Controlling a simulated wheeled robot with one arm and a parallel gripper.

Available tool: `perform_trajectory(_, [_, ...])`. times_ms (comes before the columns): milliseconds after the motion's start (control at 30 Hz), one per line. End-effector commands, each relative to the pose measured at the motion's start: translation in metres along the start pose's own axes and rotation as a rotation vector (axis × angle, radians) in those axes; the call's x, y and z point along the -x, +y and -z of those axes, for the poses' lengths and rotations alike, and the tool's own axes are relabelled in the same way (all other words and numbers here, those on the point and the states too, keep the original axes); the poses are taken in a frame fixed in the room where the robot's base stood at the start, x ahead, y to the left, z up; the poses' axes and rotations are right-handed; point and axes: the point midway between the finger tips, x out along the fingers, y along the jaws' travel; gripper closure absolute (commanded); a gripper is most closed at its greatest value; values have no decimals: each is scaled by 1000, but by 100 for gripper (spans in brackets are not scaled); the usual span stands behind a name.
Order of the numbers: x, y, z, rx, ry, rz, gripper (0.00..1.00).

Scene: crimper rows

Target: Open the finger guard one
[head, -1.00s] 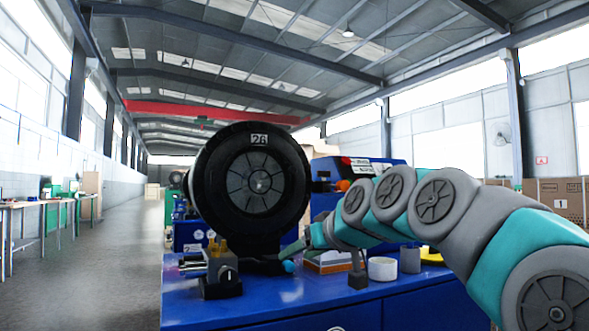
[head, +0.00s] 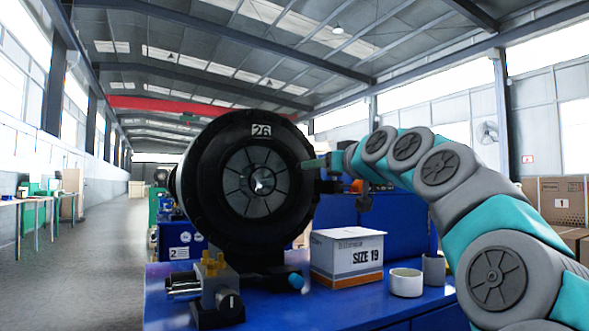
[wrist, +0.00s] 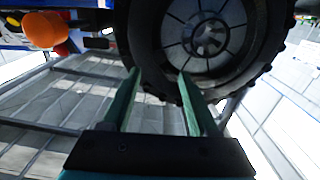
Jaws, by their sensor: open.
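The crimper's round black head (head: 203,205), marked 26, stands on the blue bench. A grey disc with radial lines (head: 255,182) fills its centre, and it also shows in the wrist view (wrist: 228,50). I cannot tell for sure which part is the finger guard. My gripper (head: 310,163) is at the right edge of the black head, at about the disc's height. In the wrist view my gripper (wrist: 159,76) has its two green fingers apart with nothing held between them. The fingertips overlap the black rim there; contact cannot be told.
A SIZE 19 box (head: 347,258), a white cup (head: 406,282) and a grey cup (head: 434,269) stand on the blue bench (head: 330,309). A valve fitting with brass parts (head: 212,285) sits at the front left. An orange knob (wrist: 45,29) shows beside the head.

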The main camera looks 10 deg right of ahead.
Motion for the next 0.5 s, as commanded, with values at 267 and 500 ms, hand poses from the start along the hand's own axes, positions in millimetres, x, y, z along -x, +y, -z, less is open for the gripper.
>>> perform_trajectory(267, [-9,1,2,0,3,-2,40])
perform_trajectory(500, [-33,2,2,1,3,-3,40])
